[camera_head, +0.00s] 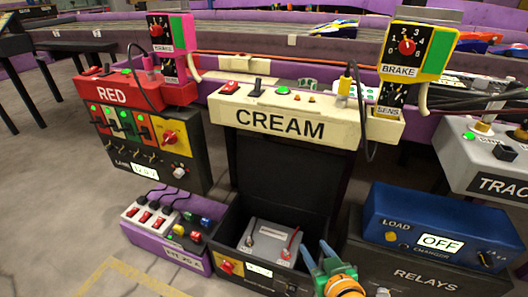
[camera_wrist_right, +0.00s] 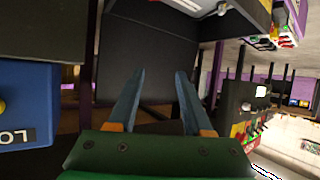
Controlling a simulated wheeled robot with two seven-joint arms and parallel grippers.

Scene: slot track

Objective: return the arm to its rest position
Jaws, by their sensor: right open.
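My right gripper (camera_head: 316,253) comes in at the bottom of the head view, right of centre. Its two blue fingers are apart with nothing between them. In the right wrist view the fingers of the gripper (camera_wrist_right: 159,78) are also spread and empty, with a dark panel beyond them. In the head view the gripper is at the right side of an open black case (camera_head: 242,285), which holds a grey battery-like block (camera_head: 268,240) with red and black leads. I cannot tell whether the fingers touch the case. My left gripper does not show.
The cream control box (camera_head: 300,133) stands behind and above the case. A blue load box (camera_head: 437,222) sits on the relays box (camera_head: 375,262) to the right. The red box (camera_head: 112,93) and a purple power strip (camera_head: 165,243) are at left. Open floor (camera_head: 40,200) lies far left.

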